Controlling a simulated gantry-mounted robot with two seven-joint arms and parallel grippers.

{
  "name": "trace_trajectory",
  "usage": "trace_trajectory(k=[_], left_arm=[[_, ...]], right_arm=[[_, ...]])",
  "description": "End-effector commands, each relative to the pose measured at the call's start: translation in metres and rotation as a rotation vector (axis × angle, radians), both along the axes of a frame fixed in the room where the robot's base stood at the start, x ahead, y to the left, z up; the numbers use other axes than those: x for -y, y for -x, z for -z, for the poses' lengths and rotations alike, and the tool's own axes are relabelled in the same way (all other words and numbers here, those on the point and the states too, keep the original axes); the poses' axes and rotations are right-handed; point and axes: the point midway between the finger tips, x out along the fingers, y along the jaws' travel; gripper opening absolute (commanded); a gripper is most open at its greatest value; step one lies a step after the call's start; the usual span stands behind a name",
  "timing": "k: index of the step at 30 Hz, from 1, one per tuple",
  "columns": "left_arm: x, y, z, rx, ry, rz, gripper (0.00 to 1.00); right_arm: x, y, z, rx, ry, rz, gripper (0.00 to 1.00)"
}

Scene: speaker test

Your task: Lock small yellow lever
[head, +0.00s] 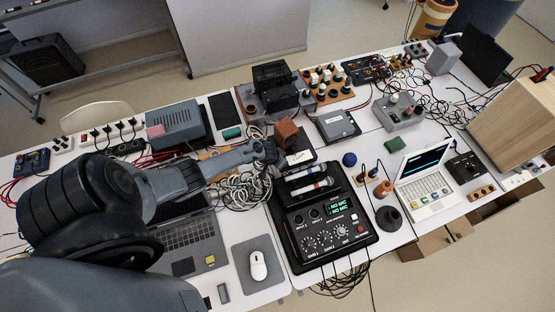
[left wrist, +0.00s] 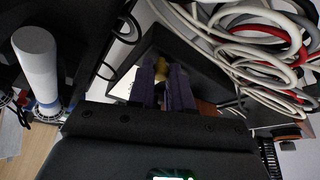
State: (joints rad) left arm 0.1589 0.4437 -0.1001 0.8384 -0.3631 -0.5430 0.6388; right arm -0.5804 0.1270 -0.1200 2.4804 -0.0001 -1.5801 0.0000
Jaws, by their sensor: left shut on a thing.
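In the left wrist view, the small yellow lever (left wrist: 162,69) shows between the two dark purple fingers of my left gripper (left wrist: 163,76). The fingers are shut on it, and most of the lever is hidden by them. A dark housing (left wrist: 205,66) lies around that spot. In the head view, my left gripper (head: 276,157) is at the middle of the bench, beside a brown-orange block (head: 287,133) and behind the microphones. The lever itself cannot be made out there. My right gripper is not in view.
A black mixer (head: 326,226) with microphones (head: 306,173) is in front of the gripper. Coiled cables (left wrist: 265,35) lie close by. A laptop (head: 191,237) and a mouse (head: 258,266) are at front left. A white laptop (head: 424,171) stands to the right. The bench is crowded.

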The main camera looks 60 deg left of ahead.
Motion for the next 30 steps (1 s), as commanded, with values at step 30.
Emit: trace_trajectory(k=[30], left_arm=[[0.0027, -0.0078, 0.0005, 0.001, 0.000, -0.181, 0.34]], right_arm=[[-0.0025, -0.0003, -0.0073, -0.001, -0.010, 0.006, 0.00]])
